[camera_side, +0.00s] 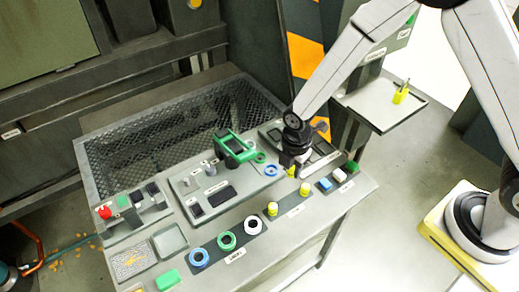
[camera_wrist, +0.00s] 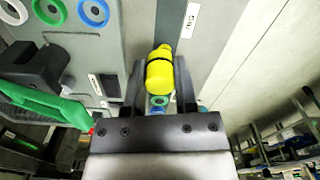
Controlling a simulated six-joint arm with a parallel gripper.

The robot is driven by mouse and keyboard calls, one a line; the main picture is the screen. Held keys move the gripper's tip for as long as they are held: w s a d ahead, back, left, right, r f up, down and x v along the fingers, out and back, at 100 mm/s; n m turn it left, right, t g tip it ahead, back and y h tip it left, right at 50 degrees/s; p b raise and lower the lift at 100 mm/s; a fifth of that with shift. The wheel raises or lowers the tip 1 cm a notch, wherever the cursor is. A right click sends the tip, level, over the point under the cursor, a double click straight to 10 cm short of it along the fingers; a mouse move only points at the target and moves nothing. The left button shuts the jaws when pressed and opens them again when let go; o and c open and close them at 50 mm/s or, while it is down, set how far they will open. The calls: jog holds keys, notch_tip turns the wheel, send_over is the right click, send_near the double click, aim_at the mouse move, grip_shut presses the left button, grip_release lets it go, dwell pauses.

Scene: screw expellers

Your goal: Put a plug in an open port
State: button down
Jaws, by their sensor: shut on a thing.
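My gripper (camera_side: 292,160) is shut on a yellow plug (camera_side: 291,172), held above the right part of the console. In the wrist view the yellow plug (camera_wrist: 160,72), with a dark band, sits between the two fingers (camera_wrist: 160,90). Two more yellow plugs (camera_side: 272,208) (camera_side: 304,189) stand in a dark strip on the console. To their left is a row of ring ports: white (camera_side: 253,225), green (camera_side: 226,241) and blue (camera_side: 199,257). A blue ring (camera_side: 271,170) and a green ring (camera_side: 259,157) lie just left of my gripper.
A green handle (camera_side: 236,150) rises from the console left of my gripper. Blue, white and green buttons (camera_side: 339,175) sit near the right edge. A mesh guard (camera_side: 160,130) stands behind. A side tray (camera_side: 375,108) holds a yellow item (camera_side: 401,94).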

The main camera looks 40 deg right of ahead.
jog(key=w, duration=0.5)
jog(key=w+f, duration=0.1)
jog(key=w, duration=0.9)
jog(key=shift+d+f, duration=0.3)
jog(key=shift+f, duration=0.2)
send_over(260, 159)
jog(key=shift+f, duration=2.15)
jog(key=shift+f, duration=1.4)
dwell(1.3)
jog(key=shift+c, duration=1.6)
grip_release()
jog(key=shift+c, duration=1.2)
jog(key=shift+r, duration=0.2)
